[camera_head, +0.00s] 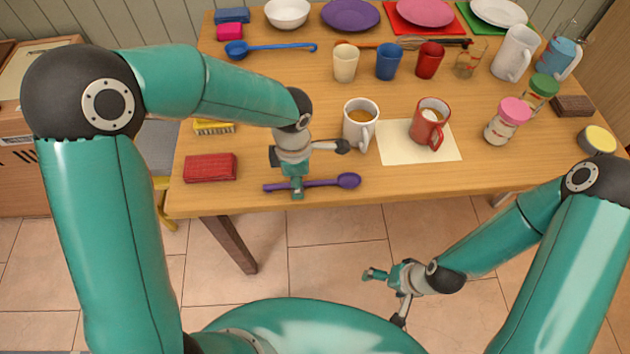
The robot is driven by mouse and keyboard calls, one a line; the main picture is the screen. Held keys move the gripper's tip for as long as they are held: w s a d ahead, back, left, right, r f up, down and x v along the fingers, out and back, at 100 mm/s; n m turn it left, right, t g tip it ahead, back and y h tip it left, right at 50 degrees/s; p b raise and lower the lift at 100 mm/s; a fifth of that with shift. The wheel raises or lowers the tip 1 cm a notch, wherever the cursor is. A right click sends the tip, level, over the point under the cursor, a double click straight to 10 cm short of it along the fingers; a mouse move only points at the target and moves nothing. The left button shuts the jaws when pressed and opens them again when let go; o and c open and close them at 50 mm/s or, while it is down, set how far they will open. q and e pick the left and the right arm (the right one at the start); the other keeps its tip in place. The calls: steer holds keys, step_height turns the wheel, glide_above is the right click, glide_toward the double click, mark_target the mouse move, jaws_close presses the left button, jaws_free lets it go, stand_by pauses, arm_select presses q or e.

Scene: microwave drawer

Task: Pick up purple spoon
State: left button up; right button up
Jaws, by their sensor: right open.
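A purple spoon (325,184) lies on the table near its front edge, with its bowl to the right and its handle to the left. My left gripper (320,169) is above the table at the spoon, its two fingers spread apart. One teal fingertip covers part of the spoon's handle in the view; I cannot tell whether it touches. The other finger points right, towards a white mug. My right gripper (383,297) is open and empty, low in front of the table and over the floor.
A white mug (359,125) with a brown drink stands just behind the spoon. A red mug (427,122) stands on a cream mat (400,150).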

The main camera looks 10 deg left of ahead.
arm_select(q)
steer(key=shift+c, duration=0.4)
jaws_close()
steer(key=shift+r, duration=0.15)
step_height(320, 180, up, 20)
steer(key=p, duration=0.1)
